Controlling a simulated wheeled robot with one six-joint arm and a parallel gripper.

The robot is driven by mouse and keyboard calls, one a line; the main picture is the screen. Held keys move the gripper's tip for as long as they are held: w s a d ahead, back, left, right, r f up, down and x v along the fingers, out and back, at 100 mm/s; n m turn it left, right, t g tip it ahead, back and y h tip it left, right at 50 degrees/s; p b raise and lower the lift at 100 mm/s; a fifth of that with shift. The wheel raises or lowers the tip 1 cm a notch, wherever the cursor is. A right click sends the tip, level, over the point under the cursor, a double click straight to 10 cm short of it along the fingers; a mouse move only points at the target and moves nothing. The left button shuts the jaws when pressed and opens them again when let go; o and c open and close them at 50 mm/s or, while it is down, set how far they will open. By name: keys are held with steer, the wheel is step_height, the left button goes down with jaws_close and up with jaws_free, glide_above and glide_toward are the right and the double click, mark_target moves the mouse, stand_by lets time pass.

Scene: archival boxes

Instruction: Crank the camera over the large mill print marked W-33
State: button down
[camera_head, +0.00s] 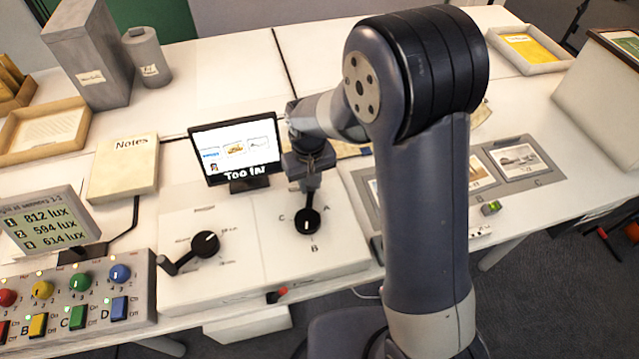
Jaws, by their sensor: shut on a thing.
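My gripper (311,180) points down over the white control panel (260,277). It is shut on what looks like the black selector knob (307,222), whose dial is marked A, B and C. A black crank (204,244) with a side handle sits left of it. The small screen (235,148) shows little pictures and the words "Too far". Prints lie in the grey tray at right: one above the letter C (519,161), and one partly behind my arm (480,176). Another is mostly hidden. I cannot read W-33 on any print.
A lux display (46,222) and a box of coloured knobs and switches (75,290) stand at left. A Notes book (124,167), a shallow tray (45,131) and grey boxes (88,55) are behind. A yellow-lined tray (530,46) is at far right.

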steer(key=shift+s+a+n, duration=0.1)
steer(key=shift+a+n, duration=0.75)
steer(key=shift+n, duration=0.25)
steer(key=shift+a, duration=0.4)
steer(key=shift+s+a, duration=0.15)
steer(key=c, duration=1.3)
jaws_free()
step_height(320, 180, up, 11)
steer(key=shift+f, duration=0.1)
